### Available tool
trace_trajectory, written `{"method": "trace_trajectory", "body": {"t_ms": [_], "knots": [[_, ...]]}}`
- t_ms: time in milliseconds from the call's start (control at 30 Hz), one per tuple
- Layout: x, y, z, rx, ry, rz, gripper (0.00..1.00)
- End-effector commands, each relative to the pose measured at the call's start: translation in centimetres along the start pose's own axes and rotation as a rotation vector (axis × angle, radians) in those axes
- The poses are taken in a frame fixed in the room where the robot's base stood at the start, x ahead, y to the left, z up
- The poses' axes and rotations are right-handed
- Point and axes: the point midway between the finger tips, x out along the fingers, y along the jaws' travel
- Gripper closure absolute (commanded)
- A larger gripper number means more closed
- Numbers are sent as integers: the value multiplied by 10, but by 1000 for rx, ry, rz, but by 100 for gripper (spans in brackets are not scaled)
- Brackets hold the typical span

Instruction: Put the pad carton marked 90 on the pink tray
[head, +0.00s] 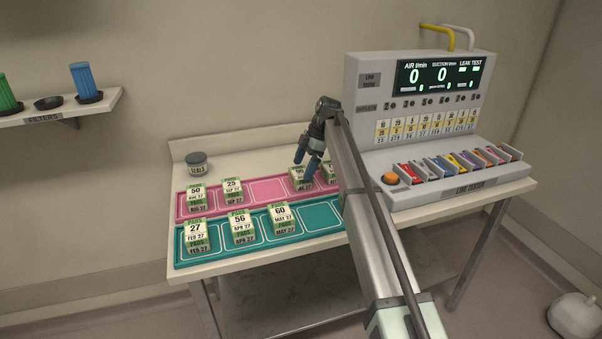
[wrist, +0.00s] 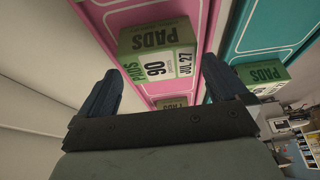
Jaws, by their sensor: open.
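The pad carton marked 90 (head: 297,173) is green and white and stands on the right part of the pink tray (head: 226,213), partly hidden by my gripper in the head view. In the wrist view the carton (wrist: 158,62) shows its 90 and JUL 27 label and sits on the pink surface (wrist: 122,14), ahead of and between the fingertips. My gripper (head: 311,166) is open and empty, close by the carton. I cannot tell from these views whether a finger touches it.
Cartons marked 50 (head: 196,199) and 25 (head: 232,191) stand on the pink tray; another is partly hidden behind my arm. The teal tray (head: 325,214) in front holds cartons 27 (head: 196,238), 56 (head: 241,228) and 60 (head: 281,218). The leak tester (head: 432,120) stands right.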

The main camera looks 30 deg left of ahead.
Motion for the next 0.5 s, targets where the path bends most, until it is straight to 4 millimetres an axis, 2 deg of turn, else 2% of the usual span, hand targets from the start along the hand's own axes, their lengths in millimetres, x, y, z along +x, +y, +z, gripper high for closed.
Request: {"method": "trace_trajectory", "body": {"t_ms": [33, 200, 500], "knots": [[-12, 2, 0, 0, 0, 2, 0], [-43, 1, 0, 0, 0, 2, 0], [-80, 1, 0, 0, 0, 0, 0]]}}
